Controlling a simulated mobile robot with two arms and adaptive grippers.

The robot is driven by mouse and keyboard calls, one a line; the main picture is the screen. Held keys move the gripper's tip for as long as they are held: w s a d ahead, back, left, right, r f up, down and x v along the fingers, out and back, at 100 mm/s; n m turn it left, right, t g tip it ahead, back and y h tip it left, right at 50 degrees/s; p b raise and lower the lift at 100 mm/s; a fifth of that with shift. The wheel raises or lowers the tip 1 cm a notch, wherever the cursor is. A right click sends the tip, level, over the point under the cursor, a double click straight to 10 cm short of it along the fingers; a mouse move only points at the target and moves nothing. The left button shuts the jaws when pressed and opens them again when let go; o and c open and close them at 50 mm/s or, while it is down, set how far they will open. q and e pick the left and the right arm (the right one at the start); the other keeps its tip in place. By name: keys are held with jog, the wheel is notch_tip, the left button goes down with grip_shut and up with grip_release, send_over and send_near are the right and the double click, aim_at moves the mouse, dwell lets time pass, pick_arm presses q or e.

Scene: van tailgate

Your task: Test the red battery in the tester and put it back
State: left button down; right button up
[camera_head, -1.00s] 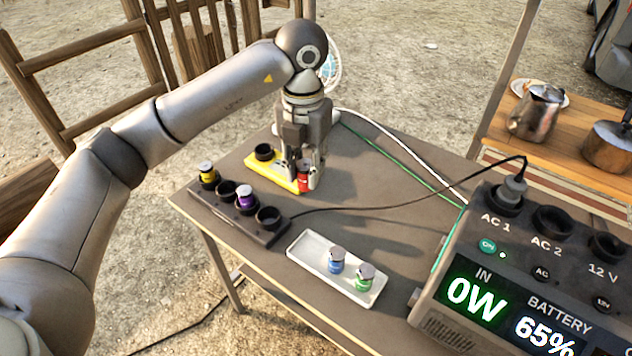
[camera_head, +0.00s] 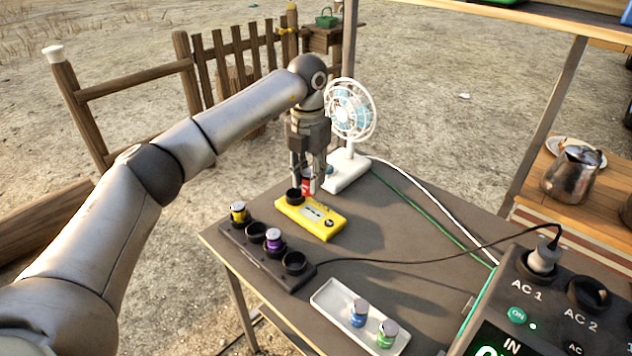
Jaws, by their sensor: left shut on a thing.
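The red battery (camera_head: 306,184) is between the fingers of my left gripper (camera_head: 307,180), which is shut on it. It is behind the tester's black socket in the picture; whether it is clear of the table cannot be told. The yellow tester (camera_head: 318,222) lies on the table with its socket (camera_head: 295,196) at the left end and a small display. The black charger rack (camera_head: 255,258) stands in front, holding a yellow battery (camera_head: 238,212) and a purple battery (camera_head: 273,240); its other sockets look empty. My right gripper is not in view.
A white tray (camera_head: 332,300) holds a blue battery (camera_head: 358,313) and a green battery (camera_head: 387,334). A white fan (camera_head: 349,112) stands behind the tester. The power station (camera_head: 500,310) is at right, with cables crossing the table (camera_head: 400,240).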

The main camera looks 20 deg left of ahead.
pick_arm(q)
jog(key=w+a+p, duration=0.3)
jog(key=w+a, duration=0.4)
jog(key=shift+w+a+p, duration=0.3)
jog(key=shift+p, duration=0.1)
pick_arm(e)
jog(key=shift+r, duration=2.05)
pick_arm(q)
jog(key=shift+f+b, duration=2.05)
jog(key=shift+f, duration=1.7)
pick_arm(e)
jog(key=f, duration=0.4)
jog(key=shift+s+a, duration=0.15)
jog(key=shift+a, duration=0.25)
